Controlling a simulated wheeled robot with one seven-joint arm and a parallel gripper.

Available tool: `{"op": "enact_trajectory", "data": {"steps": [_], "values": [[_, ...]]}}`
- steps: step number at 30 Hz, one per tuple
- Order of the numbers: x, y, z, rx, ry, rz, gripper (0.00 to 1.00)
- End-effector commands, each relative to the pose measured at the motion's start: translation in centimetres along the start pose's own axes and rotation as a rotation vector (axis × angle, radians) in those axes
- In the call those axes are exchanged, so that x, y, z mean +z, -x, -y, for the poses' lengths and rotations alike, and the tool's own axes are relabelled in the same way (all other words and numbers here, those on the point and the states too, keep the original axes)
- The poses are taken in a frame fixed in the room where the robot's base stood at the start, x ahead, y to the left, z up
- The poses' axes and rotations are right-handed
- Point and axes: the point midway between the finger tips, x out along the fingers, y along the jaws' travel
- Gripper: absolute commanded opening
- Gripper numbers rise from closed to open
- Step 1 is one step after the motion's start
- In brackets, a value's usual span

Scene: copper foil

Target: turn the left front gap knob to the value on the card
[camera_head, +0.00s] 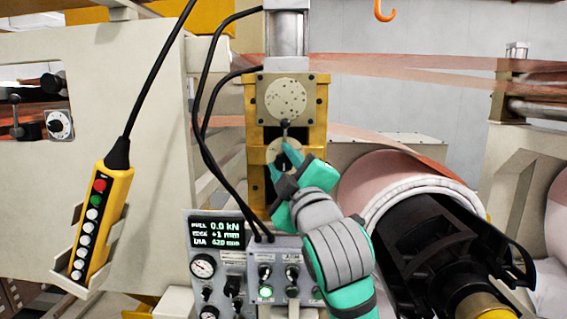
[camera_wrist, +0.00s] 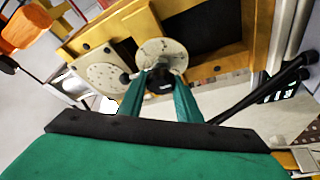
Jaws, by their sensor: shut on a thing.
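A pale round dial (camera_head: 279,147) sits on the yellow upright housing (camera_head: 257,160), partly hidden by my gripper (camera_head: 284,158). In the wrist view the dial (camera_wrist: 163,52) shows more fully, with a dark knob (camera_wrist: 160,79) in front of it. My gripper (camera_wrist: 160,88) has its two green fingers on either side of this knob and is shut on it. The dial's marks are too small to read. I cannot make out a value card, and I cannot tell from the frames whether this knob is the left front one.
A speckled round plate (camera_head: 288,98) is just above the dial. Another black-and-white dial knob (camera_head: 59,125) is at the far left. A yellow pendant (camera_head: 101,220) hangs left. A control panel (camera_head: 230,262) is below, and a copper roll (camera_head: 385,180) is at right. Black cables (camera_head: 205,110) run close by.

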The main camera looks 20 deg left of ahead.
Motion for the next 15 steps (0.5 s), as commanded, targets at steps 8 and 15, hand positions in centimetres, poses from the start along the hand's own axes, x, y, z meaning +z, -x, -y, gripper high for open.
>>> {"op": "enact_trajectory", "data": {"steps": [8, 15], "values": [[0.12, -0.01, 0.00, -0.001, 0.002, 0.003, 0.09], [0.09, 0.00, -0.01, -0.001, 0.002, 0.002, 0.49]]}}
